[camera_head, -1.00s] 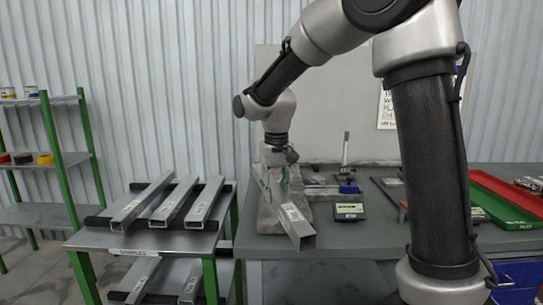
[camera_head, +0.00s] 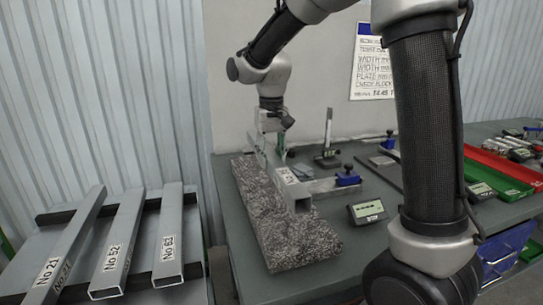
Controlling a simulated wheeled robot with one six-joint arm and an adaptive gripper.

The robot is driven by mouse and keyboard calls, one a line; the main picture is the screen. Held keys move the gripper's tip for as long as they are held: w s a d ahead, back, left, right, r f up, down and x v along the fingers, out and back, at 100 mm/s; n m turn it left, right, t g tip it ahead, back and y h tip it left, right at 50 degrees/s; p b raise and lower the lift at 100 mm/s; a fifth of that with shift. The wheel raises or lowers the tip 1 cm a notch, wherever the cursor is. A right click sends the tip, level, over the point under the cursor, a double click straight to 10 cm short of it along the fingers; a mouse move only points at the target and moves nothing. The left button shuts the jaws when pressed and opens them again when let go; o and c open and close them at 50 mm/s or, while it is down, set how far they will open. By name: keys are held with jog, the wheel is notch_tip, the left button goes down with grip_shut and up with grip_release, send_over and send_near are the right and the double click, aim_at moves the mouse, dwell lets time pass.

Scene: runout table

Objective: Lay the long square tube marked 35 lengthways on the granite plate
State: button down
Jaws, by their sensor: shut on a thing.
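My gripper (camera_head: 268,148) is shut on a grey square tube (camera_head: 293,188) near the tube's far end. The tube points toward me, with its open square end in front. A white label is on its top, but its number is too small to read. The speckled granite plate (camera_head: 262,222) lies lengthways on the table under and to the left of the tube. The tube lies roughly along the plate, over its right side. I cannot tell whether it touches the plate. The tube's far end is hidden by the gripper.
Tubes marked No 21 (camera_head: 68,250), No 52 (camera_head: 118,245) and No 63 (camera_head: 170,240) lie on a rack at left. A bar with a blue block (camera_head: 347,179), a small display (camera_head: 367,211) and a stand (camera_head: 328,145) are right of the plate. Trays (camera_head: 495,170) lie further right.

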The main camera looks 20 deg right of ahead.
aim_at(272, 191)
jog(key=shift+s, duration=0.4)
jog(key=shift+f, duration=3.05)
jog(key=shift+f, duration=0.4)
jog(key=c, duration=0.9)
grip_release()
notch_tip(272, 191, up, 12)
jog(key=shift+r, duration=0.1)
